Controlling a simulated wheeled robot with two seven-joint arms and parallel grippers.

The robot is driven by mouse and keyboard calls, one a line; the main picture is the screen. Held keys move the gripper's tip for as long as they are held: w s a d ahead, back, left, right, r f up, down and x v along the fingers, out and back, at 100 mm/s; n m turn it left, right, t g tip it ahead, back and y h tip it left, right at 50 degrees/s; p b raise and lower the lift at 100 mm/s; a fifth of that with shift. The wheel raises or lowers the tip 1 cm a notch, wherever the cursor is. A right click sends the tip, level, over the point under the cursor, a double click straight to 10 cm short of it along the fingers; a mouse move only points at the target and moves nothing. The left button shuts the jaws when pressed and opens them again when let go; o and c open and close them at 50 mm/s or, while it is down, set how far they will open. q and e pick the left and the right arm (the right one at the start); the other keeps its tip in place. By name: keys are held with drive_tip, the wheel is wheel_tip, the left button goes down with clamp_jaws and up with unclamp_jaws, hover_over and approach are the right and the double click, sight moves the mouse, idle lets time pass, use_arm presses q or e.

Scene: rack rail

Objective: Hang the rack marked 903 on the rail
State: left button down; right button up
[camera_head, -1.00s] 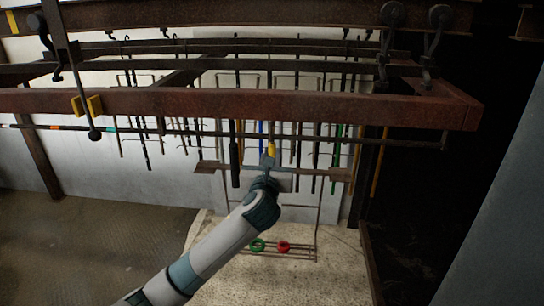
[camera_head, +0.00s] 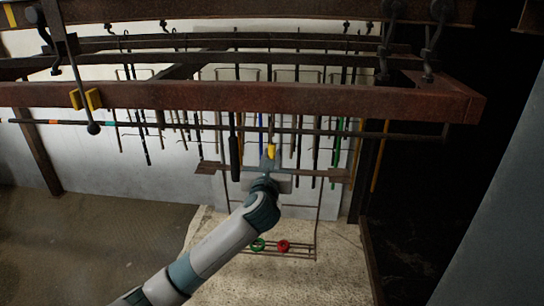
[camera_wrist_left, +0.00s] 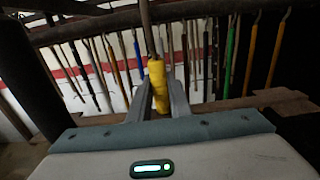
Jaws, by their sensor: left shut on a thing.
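My left gripper (camera_head: 270,160) is shut on a yellow grip (camera_head: 271,151) on a thin upright rod. In the left wrist view the yellow grip (camera_wrist_left: 159,88) sits between the two fingers, and the rod rises out of the top of the picture. I cannot read 903 anywhere, nor tell whether the held rod joins this rack. My right gripper is not in view.
A rusty red beam (camera_head: 330,100) crosses above my gripper, with dark hooks (camera_head: 432,45) at the upper right. Many dark and coloured rods (camera_wrist_left: 250,55) hang behind. A brown crossbar (camera_head: 207,168) lies just behind my gripper. Open floor (camera_head: 90,230) is at the left.

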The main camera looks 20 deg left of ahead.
use_arm(q)
drive_tip(key=shift+f, duration=0.2)
idle(0.7)
drive_tip(key=c, duration=1.6)
unclamp_jaws()
drive_tip(key=shift+o, duration=0.2)
drive_tip(key=shift+s+f, duration=0.1)
drive_tip(key=shift+f, duration=0.05)
drive_tip(key=b+v, duration=0.5)
drive_tip(key=v, duration=1.2)
drive_tip(key=shift+s+r, duration=0.25)
